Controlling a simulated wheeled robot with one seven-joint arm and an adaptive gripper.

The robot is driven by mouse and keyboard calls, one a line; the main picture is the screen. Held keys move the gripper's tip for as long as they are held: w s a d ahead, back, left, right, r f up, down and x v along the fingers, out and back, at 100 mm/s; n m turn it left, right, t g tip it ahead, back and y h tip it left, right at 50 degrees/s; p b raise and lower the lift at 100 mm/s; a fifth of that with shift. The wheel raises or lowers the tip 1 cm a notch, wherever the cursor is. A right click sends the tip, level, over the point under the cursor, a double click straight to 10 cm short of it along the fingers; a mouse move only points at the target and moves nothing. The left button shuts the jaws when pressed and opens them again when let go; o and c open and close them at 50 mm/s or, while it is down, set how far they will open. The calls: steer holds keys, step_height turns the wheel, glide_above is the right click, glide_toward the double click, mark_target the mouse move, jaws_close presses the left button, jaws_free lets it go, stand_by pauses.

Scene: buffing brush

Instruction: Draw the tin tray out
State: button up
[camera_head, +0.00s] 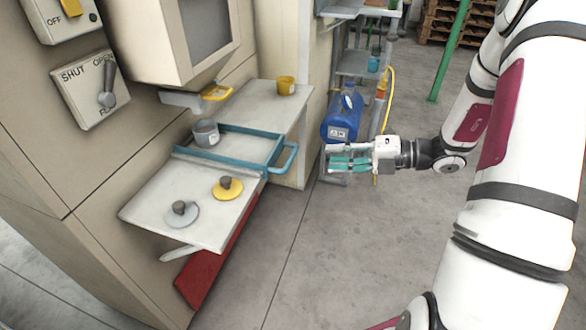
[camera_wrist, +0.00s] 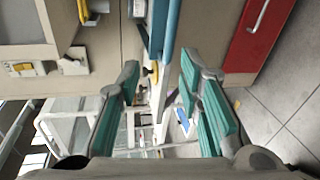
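The tin tray (camera_head: 233,146) has blue rims and a blue handle (camera_head: 290,158) on its right end. It lies on the pale counter beside the machine, with a grey pot (camera_head: 207,135) at its far left part. My gripper (camera_head: 331,159) is to the right of the handle, apart from it, with its fingers pointing left towards it. In the wrist view my gripper (camera_wrist: 160,72) is open and empty, its green-padded fingers spread. A blue part of the tray (camera_wrist: 172,32) shows beyond and between the fingertips.
On the near pale shelf (camera_head: 150,205) sit a yellow disc (camera_head: 228,189) and a grey disc (camera_head: 182,214) with knobs. A yellow cup (camera_head: 286,86) stands on the rear counter. A blue drum (camera_head: 341,118) stands behind my gripper. The floor in front is clear.

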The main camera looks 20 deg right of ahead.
mark_target(291, 156)
steer(key=shift+m+t, duration=0.5)
steer(key=shift+m, duration=0.3)
steer(key=b+x, duration=0.1)
steer(key=x, duration=0.3)
steer(key=f+b+x, duration=0.1)
steer(key=b+x, duration=0.1)
steer(key=x, duration=0.2)
steer(key=d+f+b+x, duration=0.1)
steer(key=x, duration=0.4)
steer(key=shift+w, duration=0.45)
jaws_close()
